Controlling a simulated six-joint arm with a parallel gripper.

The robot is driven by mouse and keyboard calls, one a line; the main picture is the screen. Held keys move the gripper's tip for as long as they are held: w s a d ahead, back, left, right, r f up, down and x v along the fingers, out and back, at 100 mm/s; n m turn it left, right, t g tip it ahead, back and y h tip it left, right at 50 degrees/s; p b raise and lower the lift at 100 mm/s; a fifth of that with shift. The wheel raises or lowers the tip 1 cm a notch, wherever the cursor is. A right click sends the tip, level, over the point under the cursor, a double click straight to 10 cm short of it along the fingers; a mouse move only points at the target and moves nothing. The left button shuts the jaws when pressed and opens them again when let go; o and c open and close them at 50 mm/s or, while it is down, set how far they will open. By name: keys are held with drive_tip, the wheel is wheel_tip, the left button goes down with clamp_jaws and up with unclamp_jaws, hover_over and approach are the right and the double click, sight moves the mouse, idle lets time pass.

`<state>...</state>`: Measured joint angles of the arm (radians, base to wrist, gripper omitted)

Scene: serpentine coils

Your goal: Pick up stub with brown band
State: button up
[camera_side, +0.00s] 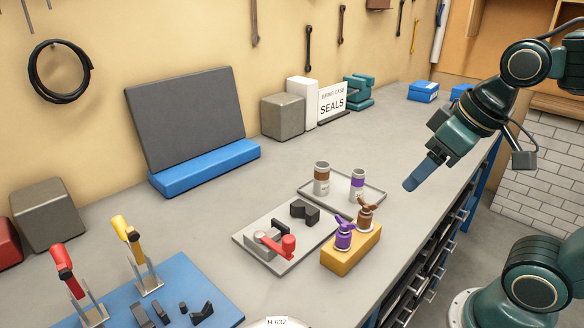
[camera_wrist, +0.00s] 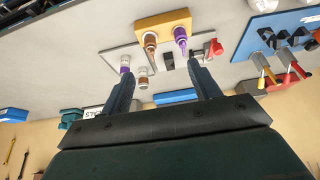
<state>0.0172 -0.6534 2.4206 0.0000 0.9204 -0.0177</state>
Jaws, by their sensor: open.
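The stub with the brown band (camera_side: 321,180) is a short, pale, upright cylinder on a thin grey tray (camera_side: 375,196). A similar stub with a purple band (camera_side: 357,186) stands to its right on the same tray. In the wrist view the brown-banded stub (camera_wrist: 143,76) shows between my fingers, nearer the left one, and the purple-banded stub (camera_wrist: 125,66) is by the left fingertip. My gripper (camera_side: 411,186) is open and empty, up and to the right of the tray in the side view. Its fingers (camera_wrist: 162,72) touch nothing.
A yellow block (camera_side: 350,256) with a purple and a brown fitting stands in front of the tray. A grey plate (camera_side: 251,240) with red and black parts lies to the left. A SEALS sign (camera_side: 333,102) and grey box (camera_side: 283,117) stand behind.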

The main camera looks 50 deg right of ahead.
drive_tip(key=w+d+r+g, duration=0.1)
drive_tip(key=w+d+r, duration=0.1)
drive_tip(key=w, duration=0.6)
drive_tip(key=g, duration=0.4)
hover_over(322, 172)
drive_tip(key=w+d, duration=0.1)
drive_tip(key=d, duration=0.1)
wheel_tip(322, 172, down, 11)
drive_tip(key=shift+w+a+f, duration=0.1)
drive_tip(key=shift+a+f, duration=0.05)
drive_tip(key=shift+a, duration=0.05)
drive_tip(key=shift+f, duration=4.45)
